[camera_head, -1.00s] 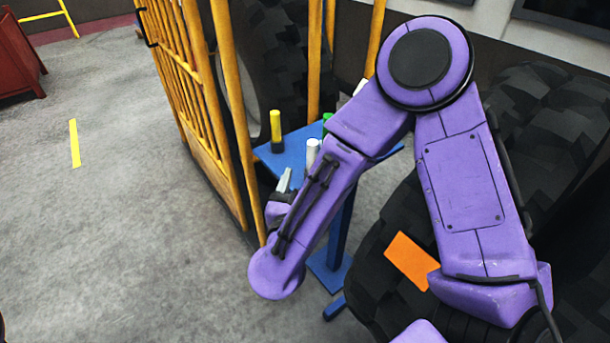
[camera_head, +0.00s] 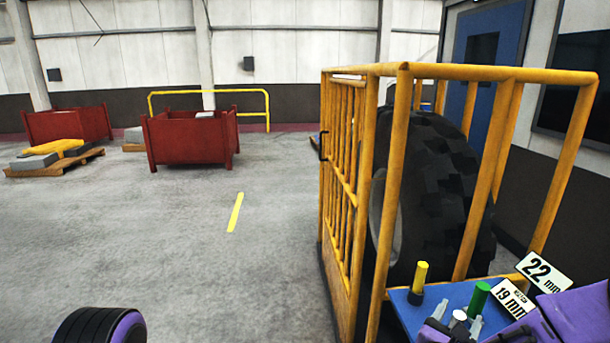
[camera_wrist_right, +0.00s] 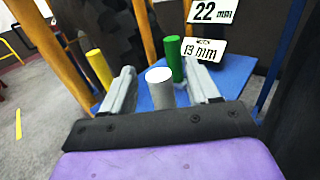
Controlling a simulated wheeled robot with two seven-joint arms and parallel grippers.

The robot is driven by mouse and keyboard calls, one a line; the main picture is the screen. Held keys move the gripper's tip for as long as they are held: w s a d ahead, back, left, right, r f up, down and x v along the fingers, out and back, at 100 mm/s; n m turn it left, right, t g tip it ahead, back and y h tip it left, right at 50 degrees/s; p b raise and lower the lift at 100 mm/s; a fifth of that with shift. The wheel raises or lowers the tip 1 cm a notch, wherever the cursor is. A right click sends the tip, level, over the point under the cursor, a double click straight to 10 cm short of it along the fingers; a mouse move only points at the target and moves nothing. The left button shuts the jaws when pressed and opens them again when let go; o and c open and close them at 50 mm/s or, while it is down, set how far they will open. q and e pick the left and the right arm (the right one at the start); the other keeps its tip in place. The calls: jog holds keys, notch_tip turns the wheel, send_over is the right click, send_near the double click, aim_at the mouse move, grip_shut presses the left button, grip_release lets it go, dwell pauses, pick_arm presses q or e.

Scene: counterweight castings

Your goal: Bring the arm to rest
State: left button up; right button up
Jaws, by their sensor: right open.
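My right gripper (camera_head: 458,318) is at the lower right of the head view, over the blue table (camera_head: 401,300). In the right wrist view its two grey fingers (camera_wrist_right: 163,84) stand apart, with nothing held. A white peg (camera_wrist_right: 160,92) shows between the fingers with a gap on each side; whether it lies within their reach or beyond them I cannot tell. My right arm (camera_head: 575,315) is purple and mostly cut off by the frame's lower right corner. My left gripper is out of view.
A yellow peg (camera_head: 419,278) and a green peg (camera_head: 478,298) stand on the table near the gripper, by plates marked 22 mm (camera_head: 543,272) and another size (camera_head: 513,299). A yellow cage (camera_head: 365,190) holds a large tyre (camera_head: 436,190). Red bins (camera_head: 190,142) stand far left; the floor between is open.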

jog(key=shift+s+a+r, duration=0.1)
jog(key=shift+r, duration=0.15)
jog(key=shift+f, duration=0.15)
